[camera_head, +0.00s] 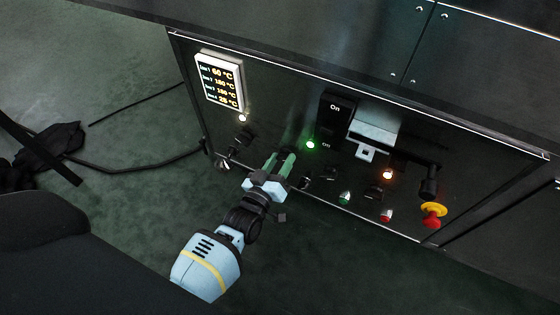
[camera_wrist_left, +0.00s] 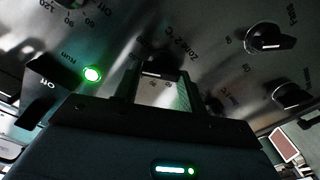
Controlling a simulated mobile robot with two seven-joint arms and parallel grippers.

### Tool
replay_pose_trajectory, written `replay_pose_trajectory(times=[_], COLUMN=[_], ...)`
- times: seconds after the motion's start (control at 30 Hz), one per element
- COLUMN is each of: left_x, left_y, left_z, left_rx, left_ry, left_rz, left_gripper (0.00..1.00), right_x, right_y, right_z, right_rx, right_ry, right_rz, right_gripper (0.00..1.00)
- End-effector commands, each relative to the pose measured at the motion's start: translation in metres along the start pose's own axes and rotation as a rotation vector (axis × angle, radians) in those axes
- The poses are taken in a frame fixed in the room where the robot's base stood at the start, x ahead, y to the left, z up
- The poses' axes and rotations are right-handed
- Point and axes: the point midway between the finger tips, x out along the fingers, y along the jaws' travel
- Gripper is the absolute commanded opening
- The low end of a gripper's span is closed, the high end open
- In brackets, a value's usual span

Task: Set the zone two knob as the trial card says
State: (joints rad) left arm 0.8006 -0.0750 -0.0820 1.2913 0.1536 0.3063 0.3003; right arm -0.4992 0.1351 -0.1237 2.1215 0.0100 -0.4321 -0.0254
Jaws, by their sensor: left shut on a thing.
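My left gripper (camera_head: 281,160) reaches the dark control panel (camera_head: 345,195) from below. Its two fingers, greenish in the head view, are shut on a dark knob (camera_wrist_left: 155,69) beside the printed label "Zone 2 °C" (camera_wrist_left: 180,38) in the left wrist view. The fingers and gripper body hide most of this knob, and its pointer setting cannot be read. A lit display (camera_head: 219,81) at the panel's upper left shows several temperatures; the top line seems to read 60 °C. I cannot make out a readable trial card. My right gripper is not in view.
A green lamp (camera_head: 310,145) glows right of the gripper, with an orange lamp (camera_head: 387,175) farther right. A red emergency button (camera_head: 433,211) on yellow sits at lower right. A knob marked "Fans" (camera_wrist_left: 268,40) shows in the left wrist view. A black cable (camera_head: 130,166) lies on the floor.

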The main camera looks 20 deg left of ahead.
Motion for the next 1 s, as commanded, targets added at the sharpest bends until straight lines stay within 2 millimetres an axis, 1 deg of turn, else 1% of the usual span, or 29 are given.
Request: replay_pose_trajectory(times=[0.23,0.47,0.77,1.0], left_x=[0.000,0.000,-0.001,-0.001], left_y=[0.000,-0.001,-0.002,-0.003], left_z=[0.000,0.000,0.000,0.001], left_rx=[-0.020,-0.124,-0.383,-0.612], left_ry=[0.000,0.000,0.000,-0.001], left_rz=[0.001,0.000,0.001,0.001], left_gripper=[0.18,0.18,0.18,0.18], right_x=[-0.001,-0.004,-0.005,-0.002], right_y=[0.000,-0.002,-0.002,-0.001], right_z=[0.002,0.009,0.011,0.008], right_rx=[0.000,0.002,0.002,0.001], right_ry=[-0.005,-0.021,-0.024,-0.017], right_rz=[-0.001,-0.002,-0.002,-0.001], right_gripper=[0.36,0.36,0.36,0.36])
